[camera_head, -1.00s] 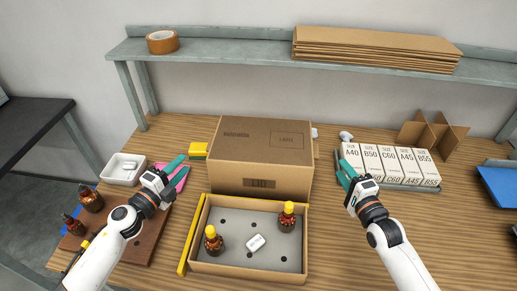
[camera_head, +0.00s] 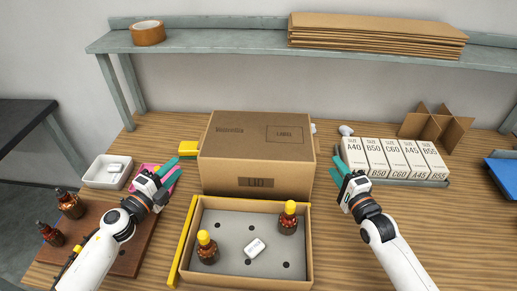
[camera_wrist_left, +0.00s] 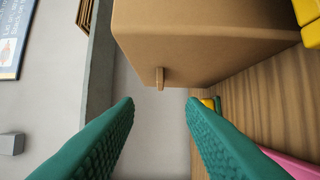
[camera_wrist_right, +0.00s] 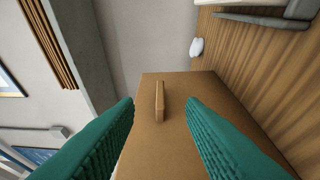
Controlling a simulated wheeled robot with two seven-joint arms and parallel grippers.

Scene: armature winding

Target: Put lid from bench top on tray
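The lid (camera_head: 257,150) is a brown cardboard box shape marked "LID", lying on the bench just behind the tray (camera_head: 185,238). My left gripper (camera_head: 174,169) is open and empty, just left of the lid. My right gripper (camera_head: 336,163) is open and empty, just right of it. A small tab on the lid's side shows in the left wrist view (camera_wrist_left: 160,77), and another between the open fingers in the right wrist view (camera_wrist_right: 159,102).
White labelled boxes (camera_head: 395,160) stand to the right, beside the right gripper. A yellow block (camera_head: 189,148) is at the lid's left, and a pink item (camera_head: 150,170) lies near the left gripper. A shelf (camera_head: 220,44) with cardboard sheets (camera_head: 375,35) runs above the back.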

